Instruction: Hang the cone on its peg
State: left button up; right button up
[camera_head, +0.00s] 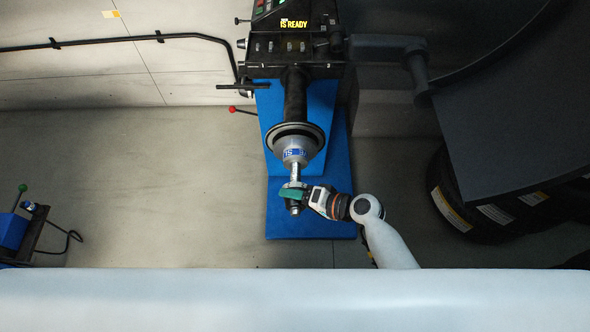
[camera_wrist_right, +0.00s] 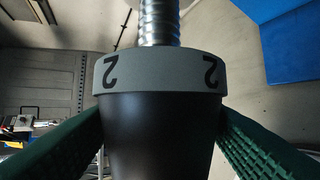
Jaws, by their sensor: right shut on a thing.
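A black cone with a grey band marked "2" (camera_wrist_right: 158,125) fills the middle of the right wrist view. My right gripper (camera_head: 293,193) is shut on it, with a green finger on each side. In the head view the gripper is at the outer end of the threaded shaft (camera_head: 295,172), and hides most of the cone. In the wrist view the shaft (camera_wrist_right: 159,22) rises directly behind the band; I cannot tell whether the cone is around it or only in front. I cannot make out the cone's peg. My left gripper is not in view.
The black and blue machine (camera_head: 293,55) carries the shaft and a grey part with a blue label (camera_head: 296,152). A dark tyre (camera_head: 470,205) stands at right. A blue stand with a green-knobbed lever (camera_head: 12,228) is at left. A pale surface (camera_head: 290,300) crosses the front.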

jog(key=s+p, duration=0.1)
jog(key=s, duration=1)
jog(key=shift+s+r+p, duration=0.15)
jog(key=shift+s+p, duration=0.15)
jog(key=shift+p, duration=0.05)
dwell(1.0)
